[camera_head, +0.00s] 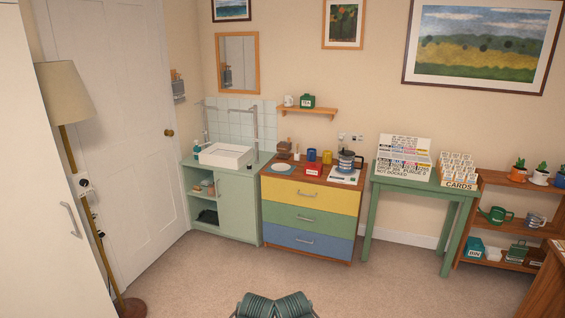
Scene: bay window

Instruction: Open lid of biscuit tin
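No tin that I can clearly read as a biscuit tin shows in the head view. A small red box or tin (312,168) with a pale label stands on the wooden top of the chest of drawers (308,211); its label is too small to read. A dark green tin (308,101) with a white label sits on the wall shelf (308,111). Neither shows a raised lid.
On the chest are a plate (282,167), mugs and a coffee pot (347,160). A green cabinet with a white basin (226,155) stands left; a green table (420,187) and shelving (515,177) stand right. A floor lamp (62,93) is far left. Carpet ahead is clear.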

